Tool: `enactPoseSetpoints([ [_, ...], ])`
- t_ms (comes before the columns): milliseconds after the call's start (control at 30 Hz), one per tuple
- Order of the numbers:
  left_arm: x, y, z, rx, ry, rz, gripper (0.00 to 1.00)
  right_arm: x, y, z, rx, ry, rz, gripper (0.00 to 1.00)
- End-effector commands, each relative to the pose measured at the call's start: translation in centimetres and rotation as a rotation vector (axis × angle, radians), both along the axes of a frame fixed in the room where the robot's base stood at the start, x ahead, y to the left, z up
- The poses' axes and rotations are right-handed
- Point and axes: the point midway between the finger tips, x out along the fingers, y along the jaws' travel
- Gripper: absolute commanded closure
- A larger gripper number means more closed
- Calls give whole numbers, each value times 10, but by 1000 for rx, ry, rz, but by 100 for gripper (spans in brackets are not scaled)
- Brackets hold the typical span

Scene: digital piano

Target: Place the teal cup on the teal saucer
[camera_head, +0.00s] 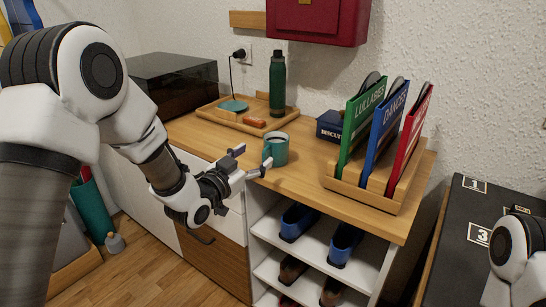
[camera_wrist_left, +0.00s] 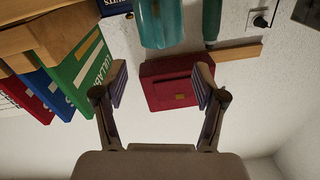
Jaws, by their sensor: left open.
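The teal cup (camera_head: 278,150) stands upright near the front edge of the wooden top. A flat teal disc that looks like the saucer (camera_head: 233,106) lies in the wooden tray behind and left of the cup. My left gripper (camera_head: 251,159) is open and empty, just left of the cup at about its height. In the left wrist view the cup (camera_wrist_left: 163,22) appears beyond the two spread fingertips (camera_wrist_left: 162,84), centred between them and not gripped. The saucer does not show clearly there. My right gripper is out of view.
The wooden tray (camera_head: 211,112) also holds an orange-brown item (camera_head: 254,123); a green bottle (camera_head: 277,84) stands at its right end. A cable runs from the socket towards the saucer. A blue box (camera_head: 329,126) and a rack of upright books (camera_head: 376,193) stand right of the cup.

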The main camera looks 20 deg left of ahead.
Motion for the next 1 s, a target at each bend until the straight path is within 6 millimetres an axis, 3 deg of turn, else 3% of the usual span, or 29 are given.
enactPoseSetpoints([
  [367, 57, -14, -7, 0, 0, -1, 29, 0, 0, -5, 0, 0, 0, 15],
  [600, 62, -15, -7, -1, 1, 0, 29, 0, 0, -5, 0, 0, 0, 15],
  [633, 62, -15, -6, -2, 2, 0, 33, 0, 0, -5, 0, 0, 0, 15],
  [800, 62, -15, -7, -2, 2, 0, 93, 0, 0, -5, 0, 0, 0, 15],
  [833, 62, -15, -7, -2, 2, 0, 100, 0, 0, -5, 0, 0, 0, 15],
  [1000, 62, -15, -6, -1, 0, 0, 100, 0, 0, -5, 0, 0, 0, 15],
])
